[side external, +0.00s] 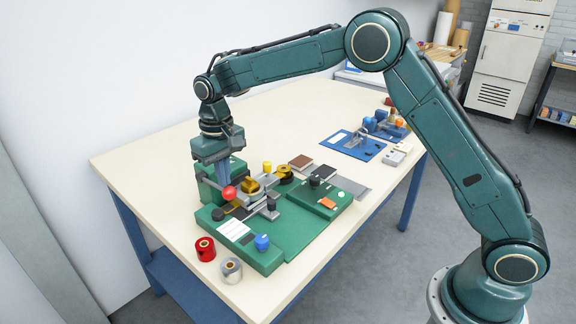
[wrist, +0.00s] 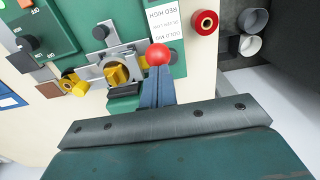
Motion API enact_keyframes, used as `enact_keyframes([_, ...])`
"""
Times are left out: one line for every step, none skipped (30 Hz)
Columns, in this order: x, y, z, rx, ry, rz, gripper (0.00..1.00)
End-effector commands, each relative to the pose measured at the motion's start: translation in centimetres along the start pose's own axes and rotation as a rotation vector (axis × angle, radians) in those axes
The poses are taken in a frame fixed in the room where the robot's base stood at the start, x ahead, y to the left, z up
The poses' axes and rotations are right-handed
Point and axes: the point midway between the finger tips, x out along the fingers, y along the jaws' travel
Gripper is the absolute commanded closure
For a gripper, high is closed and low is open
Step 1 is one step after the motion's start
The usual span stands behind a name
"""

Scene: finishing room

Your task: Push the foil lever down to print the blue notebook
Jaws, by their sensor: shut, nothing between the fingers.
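The foil lever ends in a red ball knob (side external: 229,192), which also shows in the wrist view (wrist: 158,54). My gripper (side external: 224,182) is shut and empty, pointing down at the green foil press. Its fingertips (wrist: 157,72) are right at the knob's edge; I cannot tell whether they touch it. The lever's arm is mostly hidden behind the knob and fingers. A gold foil roll (side external: 252,187) sits on the grey press head beside the knob; it is at left of the knob in the wrist view (wrist: 118,74). I cannot clearly make out a blue notebook at the press.
Red (side external: 205,249) and silver (side external: 231,270) rolls stand at the table's near edge. Brown (side external: 301,161) and black (side external: 323,172) notebooks lie behind. A blue mat (side external: 340,142) lies farther right.

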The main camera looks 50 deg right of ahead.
Motion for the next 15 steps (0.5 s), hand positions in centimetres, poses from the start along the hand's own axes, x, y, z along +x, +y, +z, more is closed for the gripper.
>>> enact_keyframes([-0.2,0.0,0.0,-0.001,-0.001,0.000,1.00])
enact_keyframes([-0.4,0.0,0.0,-0.001,-0.001,0.000,1.00])
enact_keyframes([-0.6,0.0,0.0,-0.001,-0.002,0.000,1.00])
enact_keyframes([-0.8,0.0,0.0,-0.001,-0.002,0.000,1.00])
enact_keyframes([-0.9,0.0,0.0,-0.001,-0.002,0.000,1.00])
enact_keyframes([-1.1,0.0,0.0,-0.001,-0.001,0.000,1.00])
enact_keyframes([-1.2,0.0,0.0,-0.001,-0.001,0.000,1.00])
enact_keyframes([-1.4,0.0,0.0,-0.001,-0.001,0.000,1.00])
enact_keyframes([-1.6,0.0,0.0,-0.001,-0.001,0.000,1.00])
enact_keyframes([-1.8,0.0,0.0,-0.001,-0.001,0.000,1.00])
enact_keyframes([-1.9,0.0,0.0,-0.001,-0.001,0.000,1.00])
enact_keyframes([-2.1,0.0,0.0,-0.001,-0.001,0.000,1.00])
enact_keyframes([-2.2,0.0,-0.1,-0.001,-0.001,0.000,1.00])
enact_keyframes([-2.4,0.0,-0.1,-0.001,-0.001,0.000,1.00])
enact_keyframes([-2.6,0.0,-0.1,-0.001,-0.001,0.000,1.00])
